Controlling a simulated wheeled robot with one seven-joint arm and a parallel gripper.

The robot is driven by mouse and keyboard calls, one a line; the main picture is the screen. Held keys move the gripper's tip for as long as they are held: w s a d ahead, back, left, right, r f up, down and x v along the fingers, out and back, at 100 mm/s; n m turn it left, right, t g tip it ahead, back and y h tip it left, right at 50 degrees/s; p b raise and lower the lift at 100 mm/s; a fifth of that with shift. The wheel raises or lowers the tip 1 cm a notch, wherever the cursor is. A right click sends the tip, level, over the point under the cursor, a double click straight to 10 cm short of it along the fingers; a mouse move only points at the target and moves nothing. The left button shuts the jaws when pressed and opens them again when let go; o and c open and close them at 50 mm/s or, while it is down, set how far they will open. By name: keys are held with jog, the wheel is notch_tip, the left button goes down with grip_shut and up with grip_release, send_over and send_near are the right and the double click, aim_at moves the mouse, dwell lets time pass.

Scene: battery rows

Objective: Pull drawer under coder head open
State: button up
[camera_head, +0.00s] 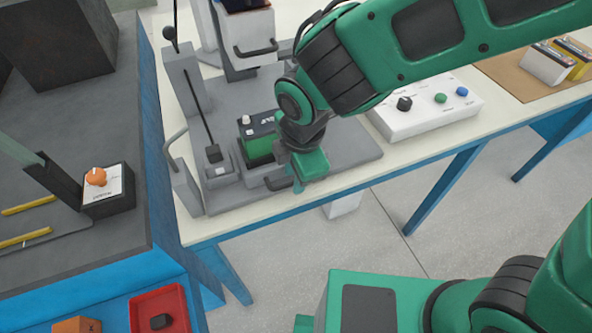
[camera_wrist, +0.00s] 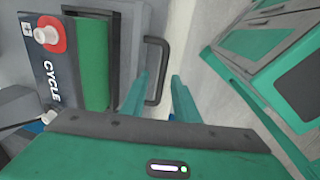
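A grey drawer front with a black bar handle (camera_head: 278,184) sits low on the grey machine, beside a green block (camera_head: 258,149). The handle (camera_wrist: 166,70) also shows in the wrist view, next to the green block (camera_wrist: 88,55) and the black panel marked CYCLE (camera_wrist: 55,75). The drawer looks shut. My gripper (camera_head: 300,178) is at the handle, pointing down. In the wrist view its two green fingers (camera_wrist: 160,88) are apart, with the handle bar seen between them; I cannot tell whether they touch it.
A white control box (camera_head: 425,108) with knobs stands on the cream table (camera_head: 390,165) to the right. A grey bench (camera_head: 100,220) with a black box and orange knob (camera_head: 96,178) is at left.

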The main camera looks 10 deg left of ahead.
notch_tip(320, 180, up, 11)
jog(key=s+d, duration=0.1)
jog(key=shift+s+f, duration=0.2)
jog(key=shift+s, duration=0.05)
dwell(0.6)
jog(key=w+d+m+h, duration=0.1)
jog(key=w+d+m, duration=0.2)
jog(key=d+m, duration=0.7)
jog(key=w+d+m+h, duration=0.1)
jog(key=w+d+m, duration=0.3)
jog(key=d, duration=1.2)
jog(key=s+d+m+g, duration=0.1)
jog(key=s+d+m, duration=0.6)
jog(key=d+m, duration=0.1)
jog(key=s+d+f+m+y, duration=0.1)
jog(key=s+d+m, duration=0.6)
jog(key=d, duration=0.4)
jog(key=shift+m+g, duration=0.4)
jog(key=shift+m, duration=0.4)
